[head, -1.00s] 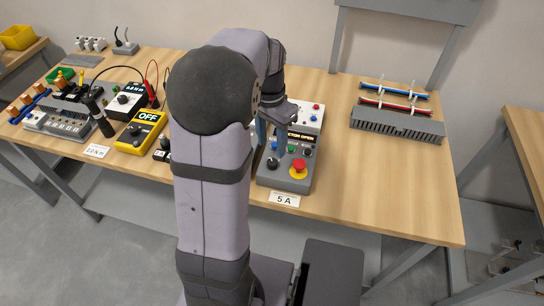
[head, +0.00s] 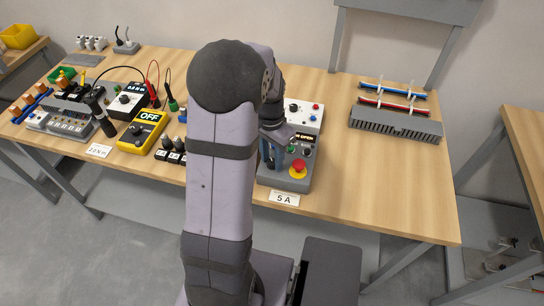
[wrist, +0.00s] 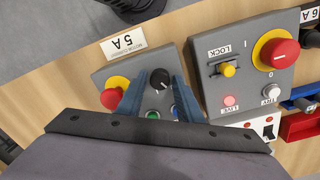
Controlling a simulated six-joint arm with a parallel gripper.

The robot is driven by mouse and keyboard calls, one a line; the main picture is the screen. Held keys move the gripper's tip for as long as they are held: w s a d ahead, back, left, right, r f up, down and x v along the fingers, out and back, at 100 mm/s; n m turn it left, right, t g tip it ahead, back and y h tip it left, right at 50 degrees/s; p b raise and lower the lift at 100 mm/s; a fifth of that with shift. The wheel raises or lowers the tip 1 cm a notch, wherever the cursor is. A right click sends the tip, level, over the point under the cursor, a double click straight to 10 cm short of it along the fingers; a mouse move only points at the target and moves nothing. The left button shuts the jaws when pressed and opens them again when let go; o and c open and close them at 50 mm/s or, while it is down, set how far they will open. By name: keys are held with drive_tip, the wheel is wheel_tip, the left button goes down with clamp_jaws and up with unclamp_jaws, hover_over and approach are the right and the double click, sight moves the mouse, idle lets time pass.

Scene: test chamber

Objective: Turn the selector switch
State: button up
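The grey control box (head: 303,181) stands on the table with a "5 A" label (head: 284,199) in front. It carries a red mushroom button on yellow (head: 299,168), small buttons and a lit display (head: 304,136) reading "OPEN". Its black selector knob (wrist: 160,78) shows in the wrist view beside the red mushroom button (wrist: 114,98). My gripper (wrist: 160,80) has its two blue fingers apart, one each side of the knob, with gaps visible. Contact with the knob cannot be seen. In the head view my gripper (head: 270,160) is over the box's left side and hides the knob.
A second grey panel (wrist: 212,90) with a red rotary handle (wrist: 279,53), LOCK lever and lamps stands close beside the box; my arm hides it in the head view. A white box (head: 303,115) stands behind. A grey slotted duct (head: 395,125) lies right; the table's front right is clear.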

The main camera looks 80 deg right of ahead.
drive_tip(key=c, duration=0.6)
drive_tip(key=shift+c, duration=0.2)
drive_tip(key=shift+m, duration=0.5)
drive_tip(key=m, duration=0.5)
drive_tip(key=m+p, duration=0.1)
drive_tip(key=m, duration=0.5)
drive_tip(key=shift+d, duration=0.1)
drive_tip(key=o, duration=1)
drive_tip(key=shift+o, duration=0.2)
